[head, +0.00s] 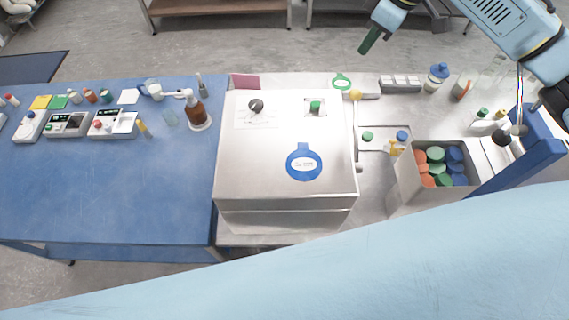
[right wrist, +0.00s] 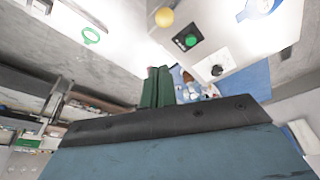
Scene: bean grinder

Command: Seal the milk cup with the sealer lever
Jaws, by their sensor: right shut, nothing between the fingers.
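The silver box-shaped machine (head: 262,160) stands in the middle of the head view, with a black knob, a green button (head: 315,106) and a blue round tag (head: 303,163) on top. A yellow ball (head: 355,95), which looks like the lever's knob, sits by its back right corner. The yellow ball (right wrist: 164,17) also shows at the top of the right wrist view. I cannot pick out the milk cup. My right gripper (head: 369,42) is shut and empty, above the floor beyond the table's back edge, apart from the machine. It also shows in the right wrist view (right wrist: 157,86). My left gripper is out of view.
Right of the machine stand a grey bin (head: 401,183) of coloured lids, a small tray and several bottles. The blue table (head: 110,190) at left holds scales, a brown bottle (head: 194,112) and small containers. Its front is clear.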

